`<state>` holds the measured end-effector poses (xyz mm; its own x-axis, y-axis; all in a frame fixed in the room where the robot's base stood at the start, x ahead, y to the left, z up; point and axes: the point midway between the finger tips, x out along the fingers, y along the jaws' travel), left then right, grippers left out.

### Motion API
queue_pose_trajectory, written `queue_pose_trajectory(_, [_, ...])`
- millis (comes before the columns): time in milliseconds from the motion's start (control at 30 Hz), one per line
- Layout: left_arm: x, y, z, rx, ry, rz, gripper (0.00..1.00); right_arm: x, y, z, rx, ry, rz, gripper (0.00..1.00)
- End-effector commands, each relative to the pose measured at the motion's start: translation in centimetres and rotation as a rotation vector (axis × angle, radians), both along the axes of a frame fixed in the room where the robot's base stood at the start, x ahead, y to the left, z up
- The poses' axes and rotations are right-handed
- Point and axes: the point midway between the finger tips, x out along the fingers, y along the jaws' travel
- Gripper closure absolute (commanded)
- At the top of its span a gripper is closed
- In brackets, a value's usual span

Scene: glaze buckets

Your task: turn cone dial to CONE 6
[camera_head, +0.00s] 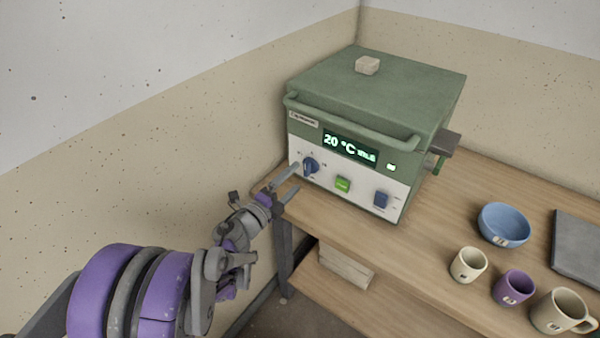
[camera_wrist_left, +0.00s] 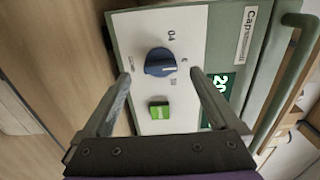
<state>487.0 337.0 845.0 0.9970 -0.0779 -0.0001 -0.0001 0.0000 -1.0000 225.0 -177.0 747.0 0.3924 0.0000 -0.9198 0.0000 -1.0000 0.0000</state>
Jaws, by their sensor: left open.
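The cone dial (camera_head: 310,166) is a round blue knob at the left of the white front panel of a green kiln (camera_head: 380,95). In the left wrist view the dial (camera_wrist_left: 159,62) carries a white pointer line toward the right of the picture. A mark "04" is legible beside it; the other marks are too small to read. My left gripper (camera_head: 294,177) is open and empty in front of the panel. In the left wrist view its fingers (camera_wrist_left: 160,78) straddle the dial's column, with the dial beyond the tips, and contact does not show. My right gripper is not in view.
The panel has a green button (camera_head: 343,185), a blue switch (camera_head: 381,200) and a display (camera_head: 349,148) reading 20 °C. On the wooden table (camera_head: 430,240) stand a blue bowl (camera_head: 503,225), a cream cup (camera_head: 468,265), a purple cup (camera_head: 514,288) and a mug (camera_head: 557,311).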

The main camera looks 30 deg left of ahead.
Motion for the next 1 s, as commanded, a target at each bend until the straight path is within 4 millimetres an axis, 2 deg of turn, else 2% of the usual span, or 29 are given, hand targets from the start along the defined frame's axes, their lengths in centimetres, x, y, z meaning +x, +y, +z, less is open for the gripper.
queue_pose_trajectory(100, [-2.6, 0.3, 0.1, 0.001, 0.0, 0.003, 0.05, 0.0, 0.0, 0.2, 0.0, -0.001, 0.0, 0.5])
queue_pose_trajectory(333, [-5.5, 0.5, 0.0, 0.001, 0.0, 0.001, 0.05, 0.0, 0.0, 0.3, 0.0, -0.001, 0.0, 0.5])
queue_pose_trajectory(500, [-6.1, 0.5, 0.0, 0.0, 0.0, 0.0, 0.05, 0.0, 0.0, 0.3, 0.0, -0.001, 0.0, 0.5])
queue_pose_trajectory(1000, [-6.0, 0.4, 0.1, -0.006, -0.001, 0.004, 0.05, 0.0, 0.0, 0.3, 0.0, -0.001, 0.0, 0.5])
